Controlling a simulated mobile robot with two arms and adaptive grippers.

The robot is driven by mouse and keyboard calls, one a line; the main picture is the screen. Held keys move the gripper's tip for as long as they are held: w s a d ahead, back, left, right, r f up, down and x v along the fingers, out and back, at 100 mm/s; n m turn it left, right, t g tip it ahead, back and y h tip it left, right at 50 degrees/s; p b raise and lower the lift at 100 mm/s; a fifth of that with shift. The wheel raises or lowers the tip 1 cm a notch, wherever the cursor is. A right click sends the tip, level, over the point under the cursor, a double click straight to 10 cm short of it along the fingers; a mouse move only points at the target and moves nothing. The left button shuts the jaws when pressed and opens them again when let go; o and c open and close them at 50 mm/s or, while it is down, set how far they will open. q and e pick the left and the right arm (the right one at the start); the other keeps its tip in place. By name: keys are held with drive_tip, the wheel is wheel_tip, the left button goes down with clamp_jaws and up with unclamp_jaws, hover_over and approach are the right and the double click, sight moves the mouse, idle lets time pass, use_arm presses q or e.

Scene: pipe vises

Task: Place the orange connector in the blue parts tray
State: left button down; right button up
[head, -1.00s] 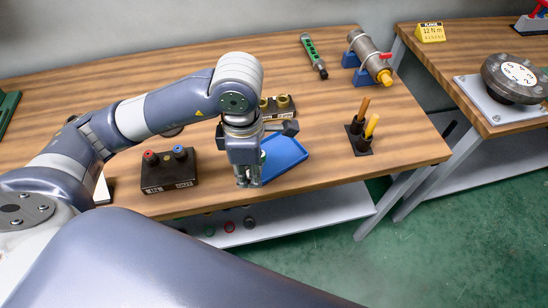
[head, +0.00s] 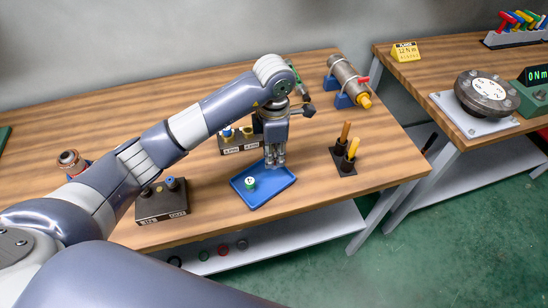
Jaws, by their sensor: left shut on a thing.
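The blue parts tray (head: 262,199) lies on the wooden bench near its front edge. A small green and white round piece (head: 250,183) sits in its left part. My left gripper (head: 276,164) points down over the back right part of the tray. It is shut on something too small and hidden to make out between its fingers. I cannot tell whether the held thing touches the tray. I see no piece that I can surely name as the orange connector. My right gripper is not in view.
A black box (head: 163,205) with a blue-topped fitting stands left of the tray. A labelled block (head: 235,147) with fittings stands behind it. A black holder (head: 341,162) with orange and yellow handles stands right. A grey pipe (head: 345,75) lies on blue supports at the back.

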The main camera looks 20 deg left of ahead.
use_arm(q)
wheel_tip(320, 180, down, 3)
drive_tip(key=shift+r+p, duration=0.2)
drive_tip(key=shift+p, duration=0.55)
drive_tip(key=shift+w+f, duration=0.1)
drive_tip(key=shift+f, duration=0.5)
drive_tip(key=c, duration=1.4)
unclamp_jaws()
drive_tip(key=shift+c, duration=0.2)
drive_tip(key=shift+r, duration=0.25)
wheel_tip(320, 180, up, 11)
drive_tip(key=b, duration=0.2)
drive_tip(key=shift+f+b, duration=0.2)
drive_tip(key=shift+b, duration=0.1)
drive_tip(key=shift+r, duration=0.6)
